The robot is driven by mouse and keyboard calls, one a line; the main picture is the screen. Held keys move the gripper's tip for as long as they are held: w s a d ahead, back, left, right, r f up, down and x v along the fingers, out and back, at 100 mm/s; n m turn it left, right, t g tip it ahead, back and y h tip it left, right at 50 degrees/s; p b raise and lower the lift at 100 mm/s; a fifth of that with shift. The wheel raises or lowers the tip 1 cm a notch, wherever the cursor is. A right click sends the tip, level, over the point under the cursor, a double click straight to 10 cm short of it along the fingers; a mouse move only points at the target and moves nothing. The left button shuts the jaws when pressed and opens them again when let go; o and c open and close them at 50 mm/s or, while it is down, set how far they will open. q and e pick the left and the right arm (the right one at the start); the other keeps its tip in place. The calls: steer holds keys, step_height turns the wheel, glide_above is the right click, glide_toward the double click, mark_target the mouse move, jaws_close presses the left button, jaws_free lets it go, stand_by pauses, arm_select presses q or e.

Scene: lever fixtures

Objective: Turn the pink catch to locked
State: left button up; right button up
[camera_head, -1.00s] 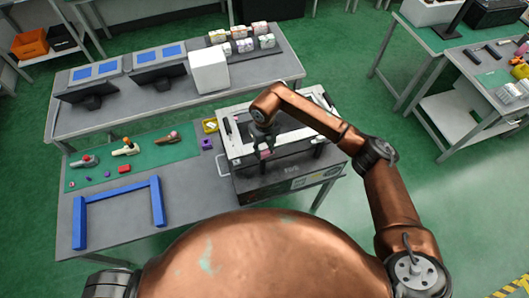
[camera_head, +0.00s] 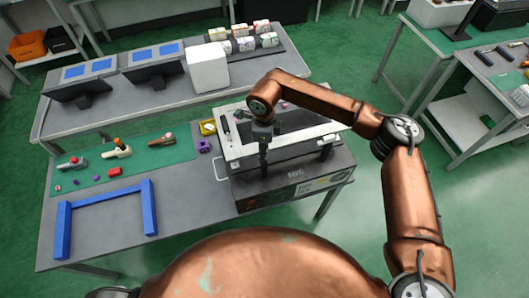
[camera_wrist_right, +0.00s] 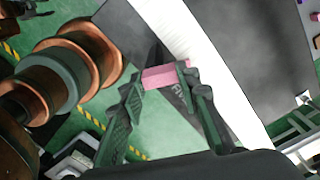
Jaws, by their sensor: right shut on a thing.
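The pink catch (camera_wrist_right: 165,75) shows in the right wrist view as a small pink block between my right gripper's fingertips. My right gripper (camera_wrist_right: 162,79) is shut on it. In the head view my right gripper (camera_head: 264,152) points down at the front edge of a dark box-shaped fixture (camera_head: 312,178) with a pale top frame. The catch is hidden there, so I cannot tell which position it is turned to. My left gripper is out of view.
The fixture stands at the right end of a grey table. A white box (camera_head: 207,68) stands on the bench behind.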

steer(key=n+b, duration=0.1)
steer(key=n, duration=0.1)
steer(key=shift+w+a+f+n+b, duration=0.1)
steer(key=shift+n+b, duration=0.2)
steer(key=shift+b, duration=0.05)
steer(key=shift+a+n+b, duration=0.1)
steer(key=shift+n+b, duration=0.55)
steer(key=shift+n, duration=0.45)
steer(key=o, duration=1.2)
steer(key=shift+c, duration=0.2)
step_height(320, 180, up, 12)
steer(key=shift+a, duration=0.1)
